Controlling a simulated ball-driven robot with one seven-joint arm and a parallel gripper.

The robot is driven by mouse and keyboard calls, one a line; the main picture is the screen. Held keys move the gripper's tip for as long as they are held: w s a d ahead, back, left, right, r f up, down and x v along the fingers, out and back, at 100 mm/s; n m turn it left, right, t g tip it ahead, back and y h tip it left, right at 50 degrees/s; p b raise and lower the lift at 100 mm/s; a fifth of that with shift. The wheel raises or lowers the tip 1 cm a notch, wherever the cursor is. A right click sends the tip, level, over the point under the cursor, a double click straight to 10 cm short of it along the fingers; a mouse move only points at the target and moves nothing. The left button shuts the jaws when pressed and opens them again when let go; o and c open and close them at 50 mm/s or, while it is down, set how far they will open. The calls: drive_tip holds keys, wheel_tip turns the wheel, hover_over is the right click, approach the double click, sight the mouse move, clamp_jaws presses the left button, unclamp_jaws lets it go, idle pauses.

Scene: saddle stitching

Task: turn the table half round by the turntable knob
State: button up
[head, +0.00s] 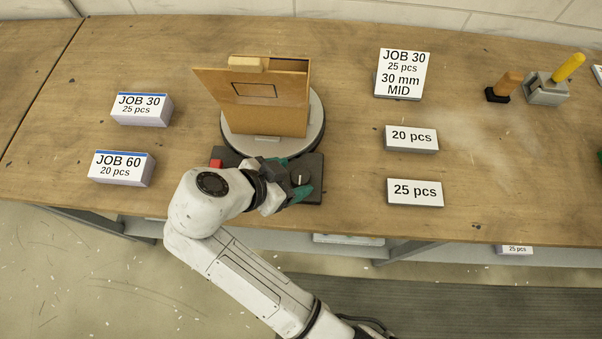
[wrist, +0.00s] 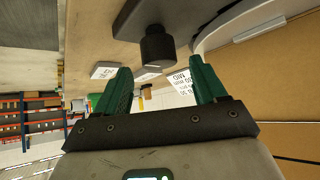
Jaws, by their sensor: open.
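The turntable (head: 314,137) is a round grey disc bearing a brown box-like board fixture (head: 275,122). Its dark base (head: 316,165) sits at the table's front edge side. The turntable knob (head: 300,179) is dark with a white mark, on the right part of the base, partly hidden by my gripper. My gripper (head: 304,182) has green fingers, open, at the knob. In the wrist view the black knob (wrist: 157,45) shows beyond the open fingertips (wrist: 164,72), between them sideways. Whether a finger touches it I cannot tell.
A red button (head: 216,163) is on the base's left end. Stacks labelled JOB 30 (head: 141,108) and JOB 60 (head: 121,168) lie left. Labelled stacks (head: 411,138) and (head: 414,192) lie right, with a JOB 30 sign (head: 402,74) behind. Hand tools (head: 546,88) stand far right.

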sight(300, 175)
drive_tip(key=shift+p+x, duration=0.3)
drive_tip(key=shift+x, duration=1.7)
drive_tip(key=c, duration=1)
